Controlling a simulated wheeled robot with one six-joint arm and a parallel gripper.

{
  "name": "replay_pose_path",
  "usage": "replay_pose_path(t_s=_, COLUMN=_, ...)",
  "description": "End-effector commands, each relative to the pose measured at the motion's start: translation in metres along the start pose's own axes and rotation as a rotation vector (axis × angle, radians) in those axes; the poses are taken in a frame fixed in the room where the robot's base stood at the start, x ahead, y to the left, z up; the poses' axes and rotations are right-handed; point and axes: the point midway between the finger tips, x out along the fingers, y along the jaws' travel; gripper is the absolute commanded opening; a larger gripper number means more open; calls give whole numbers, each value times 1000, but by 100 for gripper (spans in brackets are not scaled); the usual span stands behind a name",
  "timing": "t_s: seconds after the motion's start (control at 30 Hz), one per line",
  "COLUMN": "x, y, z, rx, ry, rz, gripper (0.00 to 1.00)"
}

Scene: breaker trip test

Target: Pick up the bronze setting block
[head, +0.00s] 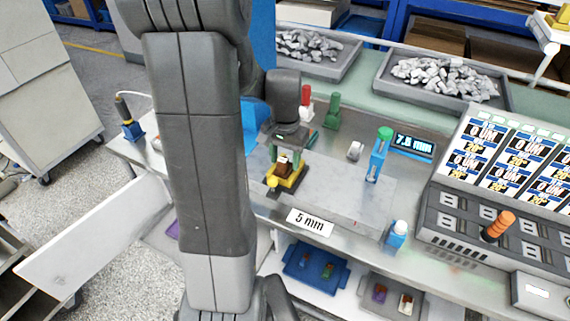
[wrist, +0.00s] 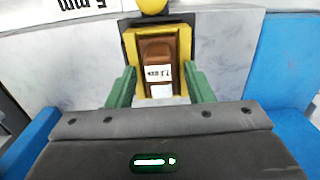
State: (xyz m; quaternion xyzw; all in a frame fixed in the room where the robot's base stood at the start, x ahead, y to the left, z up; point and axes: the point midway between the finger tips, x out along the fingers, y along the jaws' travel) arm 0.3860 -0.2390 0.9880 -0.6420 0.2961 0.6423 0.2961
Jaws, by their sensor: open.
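The bronze setting block (wrist: 159,48) sits in a yellow holder (wrist: 129,45) in the wrist view, with a white label on its near part. In the head view the block (head: 284,168) shows small and dark in the yellow holder (head: 297,178) on the grey plate. My gripper (wrist: 160,78) is open, its green fingers on the left and right of the near end of the holder. The gripper (head: 287,152) is right above the block in the head view. I cannot tell whether the fingers touch anything.
A "5 mm" sign (head: 310,222) is at the bench front. A blue stand (head: 377,160) and a "7.5 mm" display (head: 413,146) are to the right. Red (head: 306,103) and green (head: 332,111) items stand behind. The grey plate (head: 345,195) is clear right of the holder.

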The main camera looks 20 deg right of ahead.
Motion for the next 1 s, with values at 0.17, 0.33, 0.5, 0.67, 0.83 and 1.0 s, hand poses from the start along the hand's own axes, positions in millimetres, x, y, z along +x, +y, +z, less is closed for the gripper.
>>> replay_pose_path(t_s=0.17, x=3, y=0, z=0, rx=0, ry=0, rz=0, gripper=47)
replay_pose_path(t_s=0.33, x=3, y=0, z=0, rx=0, ry=0, rz=0, gripper=32)
replay_pose_path(t_s=0.5, x=2, y=0, z=0, rx=0, ry=0, rz=0, gripper=0)
replay_pose_path(t_s=0.67, x=2, y=0, z=0, rx=0, ry=1, rz=0, gripper=0)
replay_pose_path(t_s=0.83, x=-4, y=0, z=-1, rx=0, ry=4, rz=-1, gripper=0)
replay_pose_path(t_s=1.0, x=-32, y=0, z=-1, rx=0, ry=7, rz=-3, gripper=0)
